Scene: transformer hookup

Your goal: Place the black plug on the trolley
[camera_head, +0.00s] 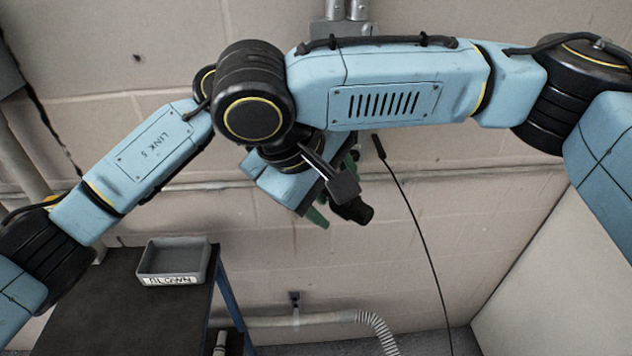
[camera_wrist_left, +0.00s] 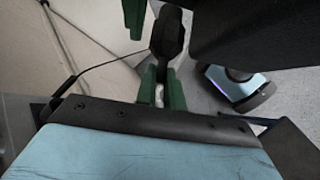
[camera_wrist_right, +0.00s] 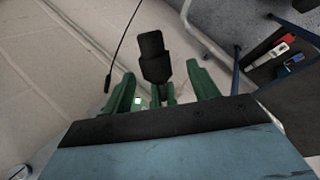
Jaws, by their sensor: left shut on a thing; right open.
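The black plug (camera_head: 355,209) is up in the air near the middle of the head view, in front of the wall. My left gripper (camera_wrist_left: 163,82) is shut on it; the plug (camera_wrist_left: 170,35) stands out beyond its green fingers. My right gripper (camera_wrist_right: 160,88) is open, its green fingers spread on either side of the left fingers and the plug (camera_wrist_right: 153,58). I cannot tell if they touch. In the head view my wrists overlap and partly hide both grippers. The trolley (camera_head: 95,310), dark-topped with blue legs, stands at lower left, below the grippers.
A grey labelled bin (camera_head: 172,262) sits on the trolley's top near its far right corner; the top in front looks clear. A thin black cable (camera_head: 418,225) hangs right of the grippers. A ribbed hose (camera_head: 378,330) and a pipe run low along the wall.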

